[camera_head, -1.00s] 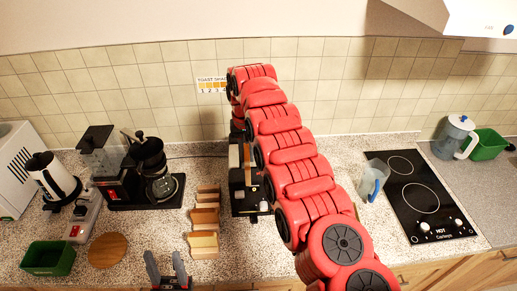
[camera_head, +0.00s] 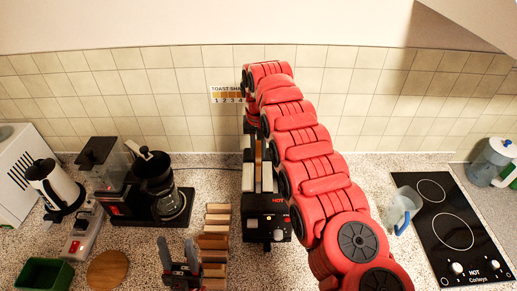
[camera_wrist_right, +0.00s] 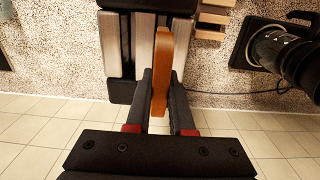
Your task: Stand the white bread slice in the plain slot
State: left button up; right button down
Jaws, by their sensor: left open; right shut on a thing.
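My right gripper (camera_wrist_right: 159,78) is shut on a bread slice (camera_wrist_right: 163,62) whose visible edge is orange-brown. The slice is upright, in line with one long slot of the toaster (camera_wrist_right: 113,45); how deep it sits, I cannot tell. In the head view the black toaster (camera_head: 265,224) stands under my right arm, and the slice shows as a thin brown strip (camera_head: 258,165) between pale metal panels. My right fingers are hidden there. My left gripper (camera_head: 180,254) is open and empty at the bottom, left of a wooden rack (camera_head: 213,243).
A coffee maker (camera_head: 160,190) and a kettle (camera_head: 55,185) stand left. A green bin (camera_head: 42,274) and a round wooden board (camera_head: 107,270) lie front left. A clear jug (camera_head: 402,210) and a hob (camera_head: 445,225) are right of my arm. A toast shade chart (camera_head: 228,94) hangs behind.

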jog(key=shift+s+f, duration=0.2)
jog(key=shift+f, duration=0.3)
jog(key=shift+w+f+b, duration=0.25)
jog(key=shift+f+b, duration=0.3)
jog(key=shift+w+f+b, duration=0.2)
jog(key=shift+f+b, duration=0.3)
jog(key=shift+f, duration=0.05)
jog(key=shift+s+f, duration=0.25)
jog(key=shift+f, duration=0.25)
notch_tip(320, 180, down, 2)
jog(key=shift+w+f+b, duration=0.1)
jog(key=shift+b, duration=0.6)
jog(key=shift+f+b, duration=0.8)
jog(key=shift+f, duration=0.3)
